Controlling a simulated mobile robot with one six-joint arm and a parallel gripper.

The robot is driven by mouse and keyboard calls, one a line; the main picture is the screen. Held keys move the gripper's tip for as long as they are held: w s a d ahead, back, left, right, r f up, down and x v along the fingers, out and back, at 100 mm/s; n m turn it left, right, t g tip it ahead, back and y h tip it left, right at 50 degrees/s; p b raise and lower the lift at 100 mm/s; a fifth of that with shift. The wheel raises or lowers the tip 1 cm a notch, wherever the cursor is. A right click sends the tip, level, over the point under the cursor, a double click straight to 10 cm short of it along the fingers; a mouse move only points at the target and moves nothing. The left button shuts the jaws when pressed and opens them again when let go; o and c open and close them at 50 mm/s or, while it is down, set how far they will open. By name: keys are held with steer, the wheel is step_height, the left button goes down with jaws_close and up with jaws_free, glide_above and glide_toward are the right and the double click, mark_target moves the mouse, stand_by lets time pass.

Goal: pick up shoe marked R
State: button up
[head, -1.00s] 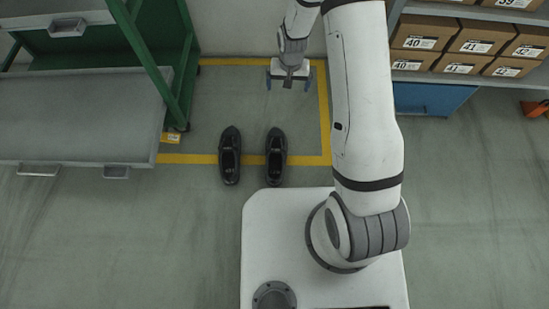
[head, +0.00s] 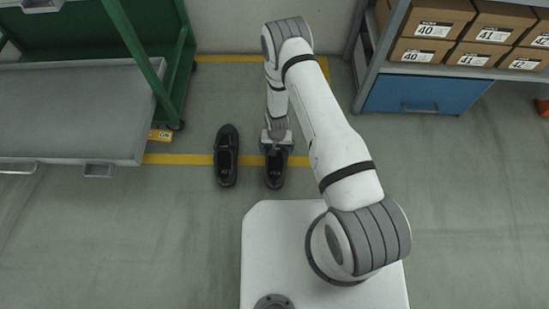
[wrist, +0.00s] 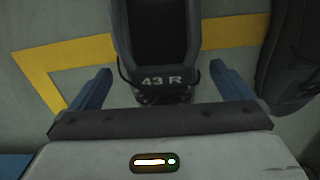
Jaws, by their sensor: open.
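The black shoe marked R (head: 276,179) stands on the floor, the right one of a pair in the head view. In the wrist view this shoe (wrist: 162,62) shows a white "43 R" at its near end. My gripper (wrist: 160,75) is open, its blue fingers apart to either side of that end. Nothing is held. In the head view my gripper (head: 277,140) is over the far part of the shoe and hides it. The other black shoe (head: 227,158) stands to the left; it shows at the right edge of the wrist view (wrist: 292,60).
Yellow floor tape (head: 192,159) runs by the shoes. A green frame (head: 140,60) with a grey tray (head: 75,110) stands at left. A shelf with shoe boxes (head: 430,50) and a blue drawer (head: 425,93) stands at right.

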mark_target(276, 157)
step_height(276, 157, down, 5)
steer(key=shift+r+b, duration=0.2)
steer(key=shift+b, duration=0.9)
steer(key=shift+a+r, duration=0.1)
steer(key=shift+c, duration=0.6)
steer(key=c, duration=0.9)
steer(key=shift+r, duration=0.1)
steer(key=shift+c, duration=0.2)
